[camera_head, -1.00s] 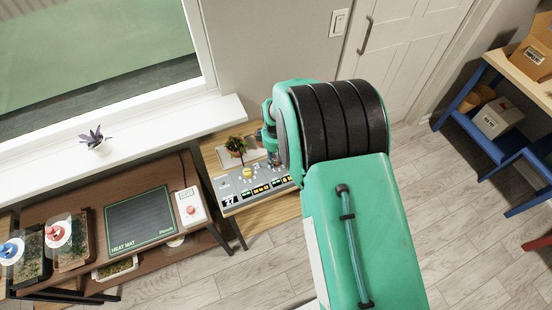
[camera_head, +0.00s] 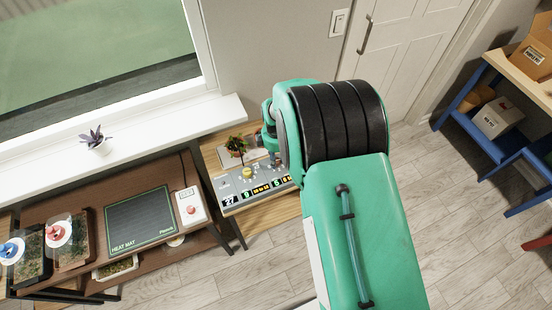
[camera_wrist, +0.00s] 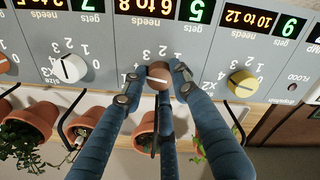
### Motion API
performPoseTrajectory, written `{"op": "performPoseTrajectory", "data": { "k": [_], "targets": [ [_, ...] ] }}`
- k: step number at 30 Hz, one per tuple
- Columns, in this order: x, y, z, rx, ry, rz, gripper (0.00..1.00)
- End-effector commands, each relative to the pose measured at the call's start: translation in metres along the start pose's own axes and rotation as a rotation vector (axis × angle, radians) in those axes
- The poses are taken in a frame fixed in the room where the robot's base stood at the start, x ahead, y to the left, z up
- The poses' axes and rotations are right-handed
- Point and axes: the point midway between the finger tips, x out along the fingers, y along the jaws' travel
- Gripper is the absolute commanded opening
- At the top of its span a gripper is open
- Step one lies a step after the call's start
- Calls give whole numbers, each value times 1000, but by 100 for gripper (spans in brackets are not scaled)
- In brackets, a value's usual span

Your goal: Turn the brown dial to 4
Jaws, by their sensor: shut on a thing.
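The brown dial (camera_wrist: 158,76) sits on a grey control panel (camera_wrist: 105,50), in the middle of the wrist view. Printed numbers arc around the dial, partly covered by the fingers. I cannot tell which number the dial points to. Lit displays above it show "6 to 8" with "needs" and a green 5 with "gets".
A white dial (camera_wrist: 70,69) and a yellow dial (camera_wrist: 241,83) flank the brown one, with an orange dial (camera_wrist: 3,63) at the left edge. Terracotta pots (camera_wrist: 88,124) show below the panel. A heat mat (camera_head: 140,219) lies on the brown table at left.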

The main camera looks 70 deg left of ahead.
Motion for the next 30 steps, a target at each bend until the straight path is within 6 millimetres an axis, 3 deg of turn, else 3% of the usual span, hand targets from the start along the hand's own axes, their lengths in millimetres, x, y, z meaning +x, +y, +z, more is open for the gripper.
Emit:
{"op": "performPoseTrajectory", "data": {
  "k": [1,2,4,5,20,30],
  "targets": [
    [-1,1,0,0,1,2,2],
    [-1,1,0,0,1,2,32],
    [-1,1,0,0,1,2,46],
    [-1,1,0,0,1,2,48],
    [-9,1,0,1,1,2,48],
    [-53,1,0,1,1,3,48]
  ]
}}
